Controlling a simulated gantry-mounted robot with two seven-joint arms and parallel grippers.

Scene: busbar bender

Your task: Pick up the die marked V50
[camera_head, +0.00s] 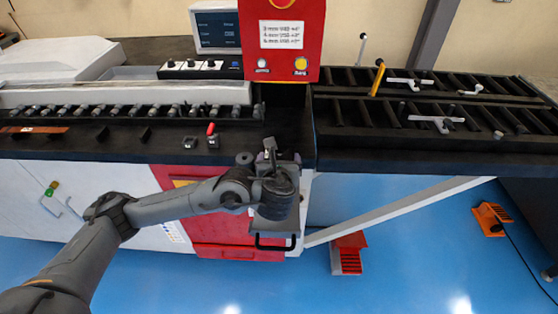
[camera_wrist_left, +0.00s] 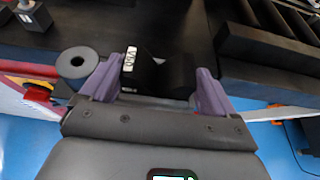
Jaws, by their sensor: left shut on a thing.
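The die marked V50 (camera_wrist_left: 158,72) is a dark block with a V-shaped notch and a white V50 label on its left part, seen in the wrist view. My left gripper (camera_wrist_left: 166,78) is shut on it, with one purple finger on each side. In the head view, my left gripper (camera_head: 280,157) is at the front edge of the dark bench, right of centre. There my own wrist hides most of the die. My right gripper is not in view.
A dark ring-shaped cylinder (camera_wrist_left: 77,62) stands just left of the gripper. A small block (camera_head: 189,142) and a red-topped piece (camera_head: 212,136) stand further left on the bench. A red control box (camera_head: 282,40) rises behind. Slatted black racks (camera_head: 430,100) fill the right.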

